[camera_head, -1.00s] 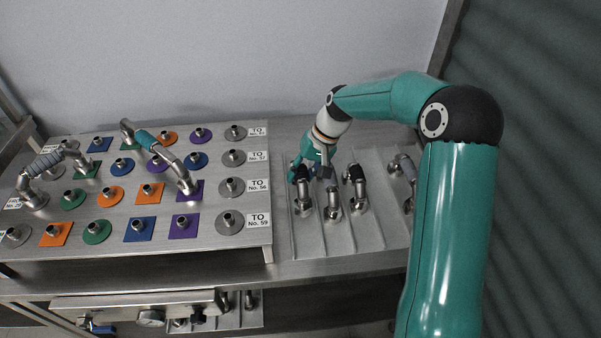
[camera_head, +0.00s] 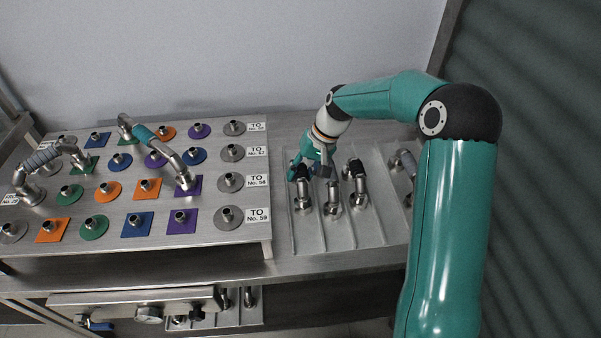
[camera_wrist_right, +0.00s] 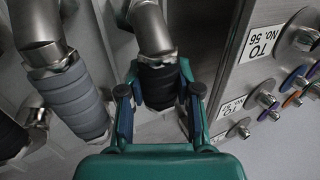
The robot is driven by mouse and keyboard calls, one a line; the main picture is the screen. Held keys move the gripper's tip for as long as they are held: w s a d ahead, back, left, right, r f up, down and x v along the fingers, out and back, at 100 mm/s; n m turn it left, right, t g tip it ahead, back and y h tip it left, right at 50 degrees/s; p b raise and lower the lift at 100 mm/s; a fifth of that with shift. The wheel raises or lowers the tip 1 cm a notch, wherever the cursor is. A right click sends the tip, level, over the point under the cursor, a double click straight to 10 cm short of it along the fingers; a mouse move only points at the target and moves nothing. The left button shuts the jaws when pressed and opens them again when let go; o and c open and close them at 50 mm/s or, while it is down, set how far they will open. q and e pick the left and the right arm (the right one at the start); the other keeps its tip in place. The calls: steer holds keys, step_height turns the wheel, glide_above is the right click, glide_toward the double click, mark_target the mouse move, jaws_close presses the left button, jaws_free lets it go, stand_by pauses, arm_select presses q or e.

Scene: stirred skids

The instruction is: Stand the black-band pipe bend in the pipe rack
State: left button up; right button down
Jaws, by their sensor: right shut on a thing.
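My right gripper (camera_head: 311,170) is shut on the leftmost pipe bend (camera_head: 303,199) on a ridged metal tray (camera_head: 345,235). In the right wrist view the two fingers (camera_wrist_right: 160,97) sit on either side of this bend's black band (camera_wrist_right: 158,78); its bare metal elbow (camera_wrist_right: 150,27) reaches away from them. The bend still appears at the tray, and I cannot tell whether it touches it. A second metal rack (camera_head: 237,319) with upright bends shows partly below the bench; I cannot tell which is the pipe rack. My left gripper is not in view.
Beside the held bend are a grey-band bend (camera_wrist_right: 72,95), another dark-band bend (camera_head: 356,182) and a grey-wrapped one (camera_head: 404,163). Left is a stub panel (camera_head: 110,235) with coloured plates and two connected pipes. A wall stands behind. The tray's front is clear.

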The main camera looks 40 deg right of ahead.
steer(key=shift+f, duration=0.1)
steer(key=c, duration=0.7)
jaws_free()
steer(key=v, duration=1.2)
